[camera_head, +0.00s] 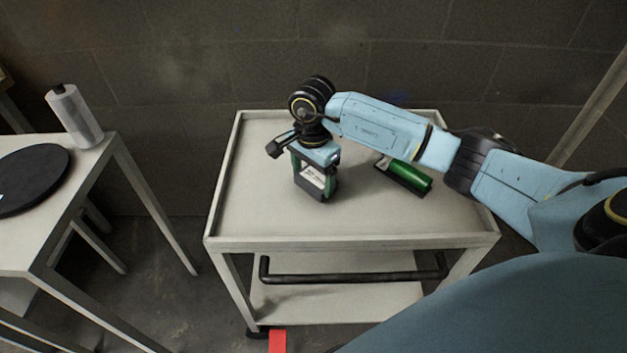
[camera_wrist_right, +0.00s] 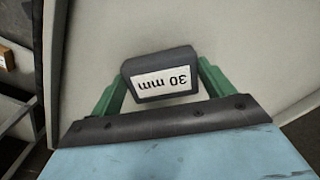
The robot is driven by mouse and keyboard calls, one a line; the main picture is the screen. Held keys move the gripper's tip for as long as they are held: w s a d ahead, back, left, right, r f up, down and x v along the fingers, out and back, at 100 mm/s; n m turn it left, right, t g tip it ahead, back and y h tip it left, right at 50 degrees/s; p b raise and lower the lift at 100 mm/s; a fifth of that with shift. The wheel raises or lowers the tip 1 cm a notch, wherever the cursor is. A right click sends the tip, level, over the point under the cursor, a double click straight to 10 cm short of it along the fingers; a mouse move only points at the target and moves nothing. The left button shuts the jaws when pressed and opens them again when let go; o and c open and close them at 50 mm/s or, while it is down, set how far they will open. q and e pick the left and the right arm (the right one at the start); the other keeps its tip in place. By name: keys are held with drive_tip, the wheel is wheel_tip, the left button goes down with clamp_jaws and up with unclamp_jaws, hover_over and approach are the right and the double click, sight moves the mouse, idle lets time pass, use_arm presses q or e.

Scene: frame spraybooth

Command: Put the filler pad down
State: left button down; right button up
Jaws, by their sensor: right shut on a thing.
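The filler pad (camera_wrist_right: 160,74) is a dark grey block with a white label reading "30 mm", upside down in the right wrist view. My right gripper (camera_head: 315,186) is shut on it, with one green finger on each side. In the head view the gripper points down over the left-middle part of the grey cart top (camera_head: 260,213), and the pad is partly hidden between the fingers. I cannot tell whether the pad touches the cart top. My left gripper is not in view.
A green and black object (camera_head: 408,178) lies on the cart to the right, below my right forearm. The cart top has a raised rim, and its front is clear. A separate table at left holds a black disc (camera_head: 32,178) and a grey-white roll (camera_head: 75,116).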

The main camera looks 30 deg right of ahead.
sight(312, 180)
drive_tip(key=shift+f, duration=0.9)
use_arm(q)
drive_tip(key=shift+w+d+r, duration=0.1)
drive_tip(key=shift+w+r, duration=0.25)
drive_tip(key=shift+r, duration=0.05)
use_arm(e)
drive_tip(key=o, duration=0.9)
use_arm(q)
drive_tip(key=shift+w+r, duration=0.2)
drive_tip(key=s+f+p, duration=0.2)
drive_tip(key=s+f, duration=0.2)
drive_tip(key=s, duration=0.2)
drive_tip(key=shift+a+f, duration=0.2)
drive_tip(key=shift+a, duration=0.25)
use_arm(e)
wheel_tip(312, 180, up, 12)
drive_tip(key=shift+r, duration=0.1)
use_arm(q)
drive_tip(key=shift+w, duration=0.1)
